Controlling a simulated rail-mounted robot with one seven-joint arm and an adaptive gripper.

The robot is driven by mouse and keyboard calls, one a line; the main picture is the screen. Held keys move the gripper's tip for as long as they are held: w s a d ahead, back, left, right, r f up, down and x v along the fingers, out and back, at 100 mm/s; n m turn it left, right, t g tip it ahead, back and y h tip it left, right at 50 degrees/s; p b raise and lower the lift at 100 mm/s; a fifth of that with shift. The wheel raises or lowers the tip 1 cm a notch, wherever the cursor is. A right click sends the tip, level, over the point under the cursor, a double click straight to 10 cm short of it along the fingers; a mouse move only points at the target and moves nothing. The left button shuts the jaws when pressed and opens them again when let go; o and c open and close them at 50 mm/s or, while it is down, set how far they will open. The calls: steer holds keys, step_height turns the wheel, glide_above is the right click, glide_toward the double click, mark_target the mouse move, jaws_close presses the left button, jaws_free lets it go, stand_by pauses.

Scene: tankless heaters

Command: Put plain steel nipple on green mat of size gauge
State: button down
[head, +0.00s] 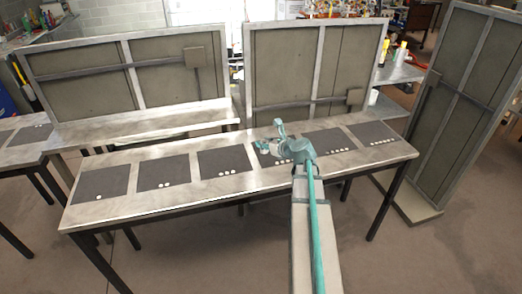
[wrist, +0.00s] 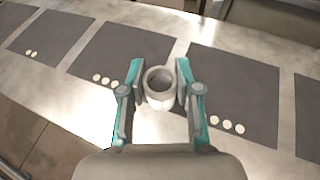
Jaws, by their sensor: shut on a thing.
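My gripper (wrist: 160,78) is shut on a short, plain grey hollow cylinder (wrist: 159,97), which looks like the steel nipple. Its open end faces the wrist camera. In the wrist view it appears over the bare strip and mat edge between two dark mats; its height above the table is hard to judge. In the head view my gripper (head: 268,147) is over the right half of the table, and the nipple is too small to make out there. No mat looks clearly green, and I cannot pick out a size gauge.
A long metal table (head: 150,207) carries a row of dark grey mats marked with white dots, including a one-dot mat (head: 103,181), a two-dot mat (head: 164,170) and a three-dot mat (head: 228,160). Tall framed panels (head: 310,65) stand behind. The mats look otherwise empty.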

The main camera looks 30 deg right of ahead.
steer(key=w+d+f, duration=0.1)
steer(key=w+f, duration=0.1)
steer(key=w+d+f+p, duration=0.1)
steer(key=w+f, duration=0.1)
steer(key=w, duration=0.1)
steer(key=w+f, duration=0.2)
steer(key=shift+w+d+f+p, duration=0.25)
steer(key=shift+w+d+p, duration=0.05)
steer(key=shift+d+p, duration=0.1)
steer(key=shift+w+f, duration=0.25)
steer(key=shift+f, duration=0.05)
steer(key=f, duration=0.1)
steer(key=p, duration=0.1)
steer(key=f, duration=0.1)
steer(key=shift+w+d+f, duration=0.15)
steer(key=shift+w+f, duration=0.1)
steer(key=shift+f, duration=0.65)
steer(key=shift+f, duration=0.1)
steer(key=c, duration=0.8)
jaws_free()
